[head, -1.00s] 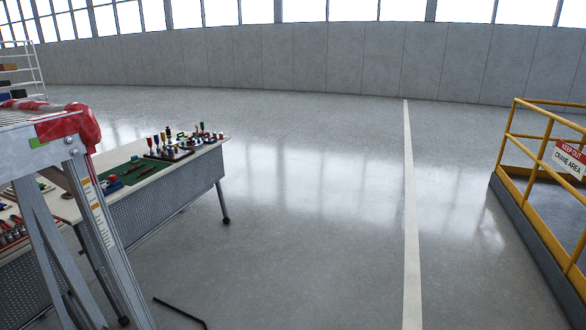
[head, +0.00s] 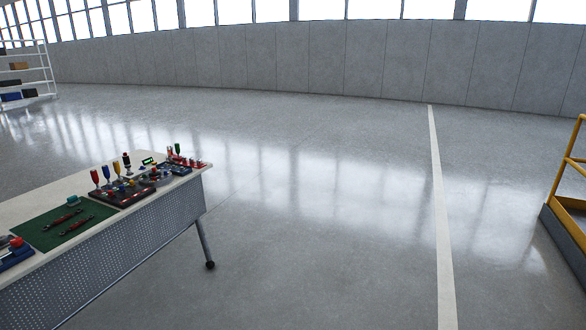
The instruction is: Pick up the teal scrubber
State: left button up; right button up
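A small teal item (head: 72,201), which looks like the teal scrubber, lies on a dark green mat (head: 40,233) on the long table at the left. It is too small to make out its shape well. Two dark red tools (head: 68,218) lie beside it on the mat. Neither of my grippers is in view.
The table (head: 190,178) has a perforated front panel and a caster leg. Several coloured tools stand in dark trays (head: 122,194) towards its right end. A yellow railing (head: 570,180) is at the far right. The floor between is clear.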

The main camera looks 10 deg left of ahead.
aim_at(72, 200)
jog(key=i, duration=1.45)
jog(key=u, duration=2.15)
jog(key=i, duration=1)
